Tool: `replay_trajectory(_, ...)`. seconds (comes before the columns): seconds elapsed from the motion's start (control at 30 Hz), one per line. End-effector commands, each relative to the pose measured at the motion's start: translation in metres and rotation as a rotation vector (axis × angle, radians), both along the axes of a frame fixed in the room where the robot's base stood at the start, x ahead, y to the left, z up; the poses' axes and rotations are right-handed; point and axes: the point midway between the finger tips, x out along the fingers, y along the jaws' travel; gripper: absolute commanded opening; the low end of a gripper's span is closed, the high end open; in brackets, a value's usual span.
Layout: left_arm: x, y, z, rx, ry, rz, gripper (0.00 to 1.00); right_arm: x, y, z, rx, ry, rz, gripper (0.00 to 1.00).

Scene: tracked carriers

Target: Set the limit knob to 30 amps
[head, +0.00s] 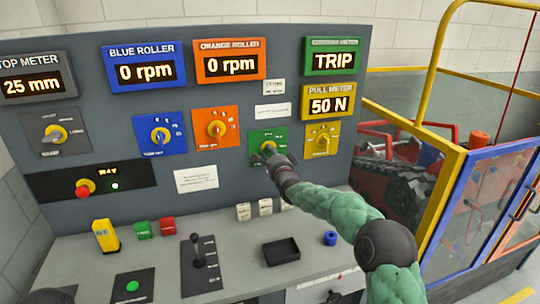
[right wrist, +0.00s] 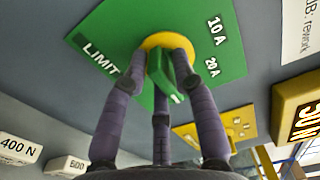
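The limit knob is a green bar on a yellow disc on a green plate (head: 283,135) in the middle of the upright panel. In the right wrist view the knob (right wrist: 163,75) shows, with the words LIMIT, 10 A and 20 A on its plate (right wrist: 110,35). A white mark on the knob's end faces the lower right, clear of the 10 A and 20 A labels. My right gripper (head: 268,158) is at the knob. Its fingers (right wrist: 160,65) stand around the knob, with a gap visible on the left; contact is unclear. My left gripper is out of view.
A green display (head: 335,63) above reads TRIP. A yellow knob plate (head: 321,140) is close on the right and an orange one (head: 216,127) on the left. A yellow-framed barrier (head: 445,200) stands right.

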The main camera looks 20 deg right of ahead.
Motion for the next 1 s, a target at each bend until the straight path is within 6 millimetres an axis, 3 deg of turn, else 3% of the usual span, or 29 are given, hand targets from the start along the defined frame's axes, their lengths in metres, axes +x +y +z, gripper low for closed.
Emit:
replay_trajectory(0.47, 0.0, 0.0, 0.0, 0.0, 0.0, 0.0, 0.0, -0.005, 0.0, 0.001, -0.001, 0.0, 0.001, 0.44)
replay_trajectory(1.0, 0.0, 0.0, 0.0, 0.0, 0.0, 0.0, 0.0, -0.079, -0.003, 0.001, -0.001, -0.001, 0.0, 0.44)
